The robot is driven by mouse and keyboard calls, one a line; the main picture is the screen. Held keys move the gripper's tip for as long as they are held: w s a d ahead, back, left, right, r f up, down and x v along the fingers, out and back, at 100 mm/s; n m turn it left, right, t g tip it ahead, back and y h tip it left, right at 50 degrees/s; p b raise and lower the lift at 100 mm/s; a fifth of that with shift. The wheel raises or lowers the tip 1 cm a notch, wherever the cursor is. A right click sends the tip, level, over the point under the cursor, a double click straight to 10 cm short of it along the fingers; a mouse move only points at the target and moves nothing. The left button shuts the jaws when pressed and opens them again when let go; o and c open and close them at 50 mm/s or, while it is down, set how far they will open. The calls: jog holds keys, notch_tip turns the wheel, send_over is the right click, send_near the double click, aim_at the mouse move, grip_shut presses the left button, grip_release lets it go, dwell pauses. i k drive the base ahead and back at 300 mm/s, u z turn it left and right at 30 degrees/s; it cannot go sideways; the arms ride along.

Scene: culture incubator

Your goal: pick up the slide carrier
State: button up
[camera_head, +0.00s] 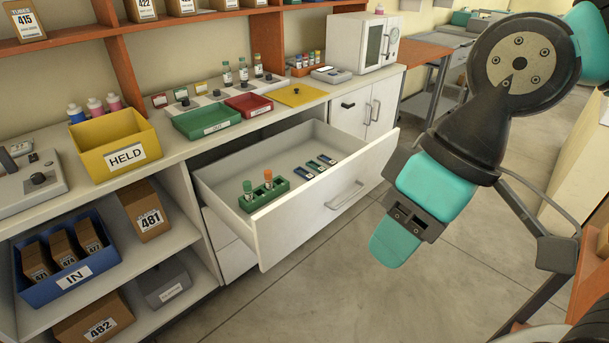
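An open white drawer (276,222) holds small flat dark pieces with pale and blue parts, lying in a row. One flat piece (303,172) lies nearest the green rack, and others lie to its right. They may be slide carriers, but they are too small to tell for sure. The green rack (262,196) holds two tubes, one orange-capped and one green-capped. My gripper (394,246), with a teal tip, hangs over the floor to the right of the drawer, apart from it. Its fingers overlap from this angle, so their opening is hidden.
The drawer's front panel (328,200) stands between my gripper and the drawer's contents. The counter above bears a yellow HELD bin (115,143), a green tray (207,120), a red tray (249,104) and a white oven-like device (362,42). The floor (330,290) in front is clear.

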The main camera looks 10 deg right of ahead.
aim_at(325, 159)
jog(key=u, duration=0.15)
jog(key=i, duration=1.6)
jog(key=z, duration=0.15)
